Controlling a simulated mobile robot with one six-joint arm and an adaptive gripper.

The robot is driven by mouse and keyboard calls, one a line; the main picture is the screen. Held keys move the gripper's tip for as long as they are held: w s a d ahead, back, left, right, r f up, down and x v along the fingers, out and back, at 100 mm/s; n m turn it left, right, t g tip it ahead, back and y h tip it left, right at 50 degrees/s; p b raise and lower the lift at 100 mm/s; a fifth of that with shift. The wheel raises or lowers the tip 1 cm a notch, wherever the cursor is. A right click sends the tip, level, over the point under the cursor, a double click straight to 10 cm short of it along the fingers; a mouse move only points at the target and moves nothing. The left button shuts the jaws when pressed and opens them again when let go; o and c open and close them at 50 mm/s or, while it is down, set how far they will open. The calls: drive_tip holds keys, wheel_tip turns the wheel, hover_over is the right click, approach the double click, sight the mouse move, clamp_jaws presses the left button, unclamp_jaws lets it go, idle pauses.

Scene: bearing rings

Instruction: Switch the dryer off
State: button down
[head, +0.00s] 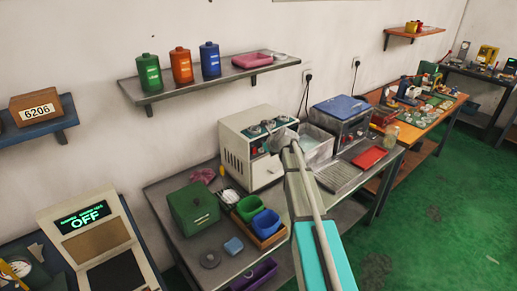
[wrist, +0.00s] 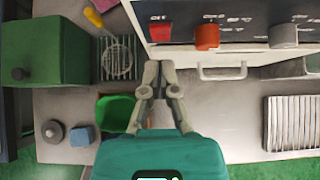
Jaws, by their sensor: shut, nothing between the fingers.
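The dryer appears to be the cream box-shaped machine (head: 252,148) on the grey bench, though no readable name shows. In the wrist view its front panel (wrist: 262,28) carries a red square switch (wrist: 160,31), an orange knob (wrist: 206,37) and a grey knob (wrist: 284,36). The switch's small label is too blurred to read surely, and its position cannot be told. My gripper (wrist: 158,66) is shut and empty, its fingertips just below the red switch in the picture; contact cannot be told. In the head view my gripper (head: 280,140) covers part of the panel.
A green box (head: 193,207), a green bin (head: 248,207) and a blue bin (head: 265,222) stand left of my arm. A blue-topped machine (head: 342,110) and a wire rack (head: 338,176) are to the right.

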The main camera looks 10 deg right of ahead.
drive_tip(key=w+r+p+v, duration=0.1)
drive_tip(key=p+v, duration=0.6)
drive_tip(key=v, duration=0.3)
drive_tip(key=shift+a+r+p, duration=0.2)
drive_tip(key=shift+p, duration=0.2)
drive_tip(key=s+a+f+n+g+h+b, duration=0.1)
drive_tip(key=s+a+f+n+g+b, duration=0.1)
drive_tip(key=s+n, duration=0.8)
drive_tip(key=s+a+f+n+g+h+b, duration=0.1)
drive_tip(key=s+a+f+n+g, duration=0.3)
drive_tip(key=s+n, duration=0.6)
drive_tip(key=s+a+f+n+g+h+b, duration=0.2)
drive_tip(key=s+f+n, duration=0.4)
drive_tip(key=s+n, duration=0.4)
drive_tip(key=shift+s+a+f+n+g+b, duration=0.15)
drive_tip(key=shift+s+a+n+g+b, duration=0.4)
drive_tip(key=shift+a, duration=0.85)
drive_tip(key=shift+w, duration=0.15)
